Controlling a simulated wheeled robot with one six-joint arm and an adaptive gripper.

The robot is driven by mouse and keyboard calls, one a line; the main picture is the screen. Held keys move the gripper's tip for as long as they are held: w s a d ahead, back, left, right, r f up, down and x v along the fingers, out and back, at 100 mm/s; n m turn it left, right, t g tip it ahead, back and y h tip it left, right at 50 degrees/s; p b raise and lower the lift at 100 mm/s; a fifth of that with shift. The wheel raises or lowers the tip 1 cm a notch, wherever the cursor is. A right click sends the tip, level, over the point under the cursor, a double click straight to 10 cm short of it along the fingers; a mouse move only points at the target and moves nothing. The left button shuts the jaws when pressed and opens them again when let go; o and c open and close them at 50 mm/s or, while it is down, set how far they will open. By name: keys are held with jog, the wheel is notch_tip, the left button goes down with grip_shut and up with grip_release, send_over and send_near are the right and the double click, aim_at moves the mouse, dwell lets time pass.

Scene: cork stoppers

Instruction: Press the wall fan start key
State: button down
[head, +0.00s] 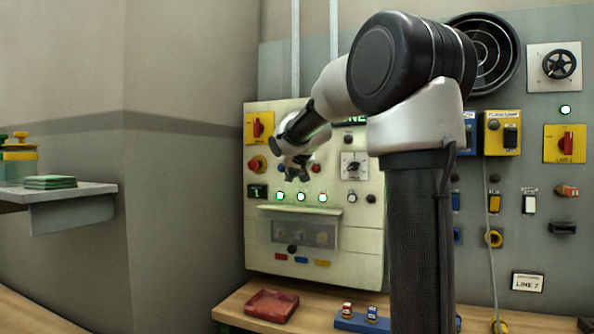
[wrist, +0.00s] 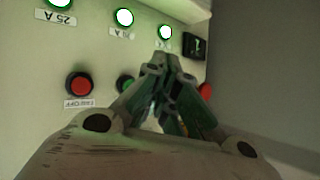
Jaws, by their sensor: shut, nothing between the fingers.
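A green button (wrist: 125,83) shows in the wrist view, partly covered by my gripper; it looks like the fan start key, but I cannot read its label. A red button (wrist: 80,86) with a small white label sits to its left; in the head view the red button (head: 316,168) is right of my gripper. My gripper (head: 297,177) is shut and empty in front of the cream panel (head: 345,235). In the wrist view my gripper (wrist: 166,62) points toward the lamps, with its fingers beside the green button. I cannot tell whether it touches the panel.
Several lit green lamps (head: 301,197) lie below my gripper. A red mushroom knob (head: 256,164) is to its left, also partly visible in the wrist view (wrist: 205,91). A rotary switch (head: 353,167) is to the right. A red tray (head: 271,306) stands on the bench below.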

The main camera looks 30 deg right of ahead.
jog(key=shift+s+a, duration=0.7)
jog(key=shift+a, duration=0.2)
jog(key=s+d+f+n+g, duration=0.15)
jog(key=s+f+g, duration=0.25)
jog(key=s+f, duration=0.55)
jog(key=s+a+f+n+g+y, duration=0.1)
jog(key=s+a+f, duration=0.2)
jog(key=s, duration=0.6)
jog(key=s+a+f+n+g+y, duration=0.1)
jog(key=s+a+f, duration=0.2)
jog(key=s, duration=0.7)
jog(key=s+a+f+n+g+y, duration=0.1)
jog(key=s+a+f, duration=0.3)
jog(key=s, duration=0.6)
jog(key=shift+f+n+g, duration=0.4)
jog(key=shift+f+n, duration=0.15)
jog(key=shift+f, duration=0.05)
jog(key=shift+s, duration=0.1)
